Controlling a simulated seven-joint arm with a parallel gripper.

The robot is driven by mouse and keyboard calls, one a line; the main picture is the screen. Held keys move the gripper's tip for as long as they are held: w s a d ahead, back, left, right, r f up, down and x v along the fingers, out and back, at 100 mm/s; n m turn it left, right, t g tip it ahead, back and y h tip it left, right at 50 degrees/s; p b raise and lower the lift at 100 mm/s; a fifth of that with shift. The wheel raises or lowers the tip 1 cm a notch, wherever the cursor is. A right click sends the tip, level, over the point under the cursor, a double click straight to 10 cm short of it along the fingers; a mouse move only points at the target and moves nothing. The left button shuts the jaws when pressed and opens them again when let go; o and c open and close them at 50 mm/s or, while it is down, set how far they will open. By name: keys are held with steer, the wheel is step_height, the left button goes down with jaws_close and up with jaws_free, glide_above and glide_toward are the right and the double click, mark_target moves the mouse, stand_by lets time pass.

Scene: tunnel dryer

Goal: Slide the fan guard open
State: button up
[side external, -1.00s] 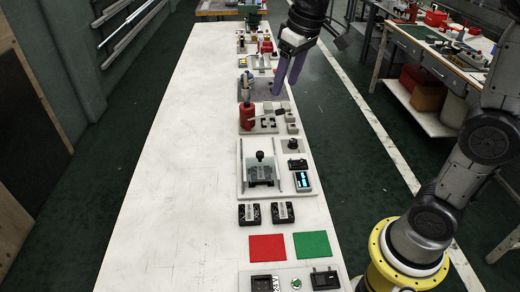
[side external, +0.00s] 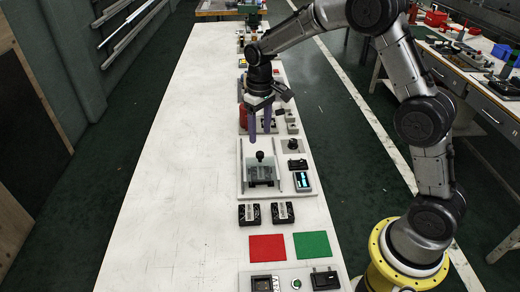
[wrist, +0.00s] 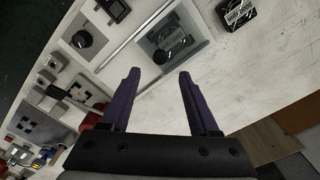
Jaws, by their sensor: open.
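What looks like the fan guard (side external: 262,174) is a clear panel with a black knob (side external: 260,155), lying between two rails on a white base plate. A dark fan unit shows under it. In the wrist view the guard (wrist: 178,22) and its knob (wrist: 160,57) are just beyond my fingertips. My gripper (side external: 260,135) points down with purple fingers, above the bench behind the guard, apart from the knob. In the wrist view my gripper (wrist: 158,74) is open, with nothing between its fingers.
A panel with a black dial (side external: 293,145) and a small lit display (side external: 302,181) stand right of the guard. Two black fans (side external: 249,214) and red (side external: 267,248) and green (side external: 311,245) mats lie in front. A red bottle-like thing (side external: 242,118) stands behind. The bench's left side (side external: 185,150) is clear.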

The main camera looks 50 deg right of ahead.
mark_target(260, 153)
step_height(260, 153, down, 8)
steer(key=shift+r, duration=0.25)
jaws_close()
stand_by(0.3)
stand_by(1.2)
